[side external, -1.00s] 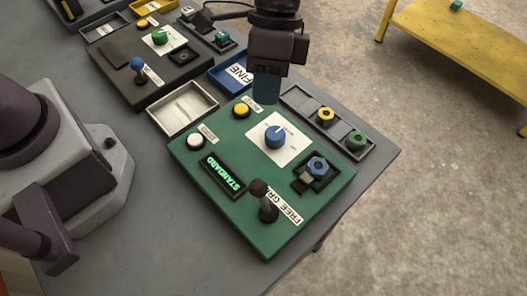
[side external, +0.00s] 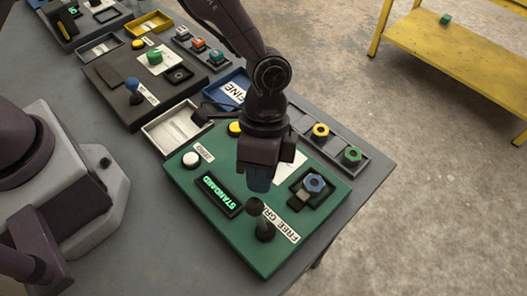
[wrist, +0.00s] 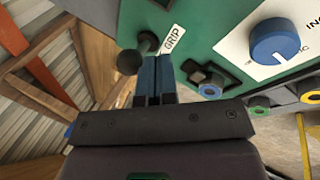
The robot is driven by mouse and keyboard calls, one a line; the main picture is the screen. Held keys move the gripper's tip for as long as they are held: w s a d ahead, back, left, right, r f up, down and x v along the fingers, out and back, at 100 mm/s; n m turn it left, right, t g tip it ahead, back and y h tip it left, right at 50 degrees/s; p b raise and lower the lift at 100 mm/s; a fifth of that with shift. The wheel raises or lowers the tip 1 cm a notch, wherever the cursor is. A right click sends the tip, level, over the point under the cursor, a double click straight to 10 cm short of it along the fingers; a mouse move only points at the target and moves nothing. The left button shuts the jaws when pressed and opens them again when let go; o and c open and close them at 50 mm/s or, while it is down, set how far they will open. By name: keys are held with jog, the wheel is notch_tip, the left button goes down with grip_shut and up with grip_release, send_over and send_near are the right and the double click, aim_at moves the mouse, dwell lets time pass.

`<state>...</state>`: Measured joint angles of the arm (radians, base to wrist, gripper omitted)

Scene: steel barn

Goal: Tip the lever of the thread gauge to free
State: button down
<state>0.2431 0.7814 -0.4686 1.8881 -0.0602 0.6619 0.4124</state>
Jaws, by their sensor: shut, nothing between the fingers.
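The thread gauge is a green box (side external: 203,231) on the grey table, with a lit display (side external: 219,193) reading STANDARD. Its lever (side external: 264,231) has a black ball knob and stands near the front corner, beside a white label showing FREE and part of another word. The lever leans toward the upper left in the side view. My gripper (side external: 259,181) is shut and empty, above the box just behind the lever. In the wrist view the blue fingers (wrist: 155,80) are together, close beside the lever's knob (wrist: 129,62); I cannot tell whether they touch. The label there reads GRIP.
A blue nut (side external: 314,184) sits in a dark holder on the box. The blue dial (wrist: 274,42) shows in the wrist view. A tray with yellow and green nuts (side external: 351,155) lies behind. A dark box with a blue-knobbed lever (side external: 133,85) stands to the left.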

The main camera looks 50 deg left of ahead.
jog(key=shift+s+d, duration=0.2)
dwell(0.4)
jog(key=shift+d+r+y, duration=0.15)
jog(key=shift+d+y, duration=0.15)
jog(key=shift+y, duration=0.1)
jog(key=shift+d+r+y, duration=0.1)
jog(key=shift+d+y, duration=0.15)
jog(key=shift+y, duration=0.05)
jog(key=shift+d+r+n+y, duration=0.25)
jog(key=shift+d+n+y, duration=0.05)
jog(key=shift+d+y, duration=0.85)
jog(key=d+y, duration=0.2)
jog(key=y, duration=0.1)
jog(key=shift+d+n, duration=0.3)
jog(key=shift+d, duration=0.35)
